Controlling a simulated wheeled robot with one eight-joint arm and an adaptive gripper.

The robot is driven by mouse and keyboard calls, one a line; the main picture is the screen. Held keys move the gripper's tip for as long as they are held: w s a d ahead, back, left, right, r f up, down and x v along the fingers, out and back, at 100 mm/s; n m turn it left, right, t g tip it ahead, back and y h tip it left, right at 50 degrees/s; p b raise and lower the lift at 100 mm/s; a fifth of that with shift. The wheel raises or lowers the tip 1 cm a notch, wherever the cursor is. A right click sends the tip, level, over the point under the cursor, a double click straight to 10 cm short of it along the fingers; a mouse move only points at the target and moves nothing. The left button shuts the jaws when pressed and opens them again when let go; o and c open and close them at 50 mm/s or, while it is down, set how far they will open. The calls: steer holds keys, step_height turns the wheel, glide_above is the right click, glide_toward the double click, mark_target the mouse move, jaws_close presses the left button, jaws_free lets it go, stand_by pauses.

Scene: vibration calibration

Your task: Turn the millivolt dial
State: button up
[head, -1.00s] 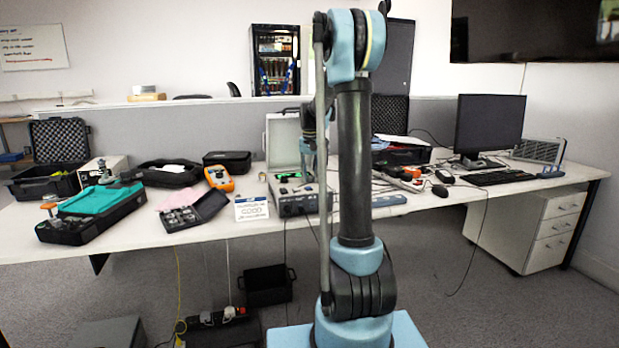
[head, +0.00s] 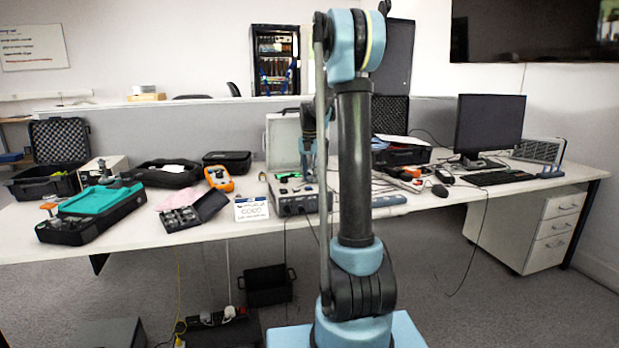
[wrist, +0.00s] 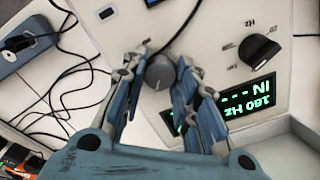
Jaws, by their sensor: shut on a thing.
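My gripper (wrist: 162,62) is in the wrist view, its two blue fingers closed around a small round grey dial (wrist: 159,74) on a light panel. One fingertip lies on each side of the dial. I cannot read a label beside this dial. A larger black knob (wrist: 259,51) near the "Hz" mark sits apart on the same panel. A green-lit display (wrist: 236,112) reads 160 Hz upside down, partly covered by a finger.
A black cable (wrist: 185,25) runs over the panel near the fingers. A blue power strip (wrist: 25,50) and loose cables lie beside the instrument. On the table are an orange meter (head: 219,179), a small white sign (head: 251,208), and a monitor (head: 489,124) at right.

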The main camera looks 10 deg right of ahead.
mark_target(310, 177)
steer(key=o, duration=1.1)
step_height(310, 177, up, 12)
steer(key=shift+w+f, duration=0.1)
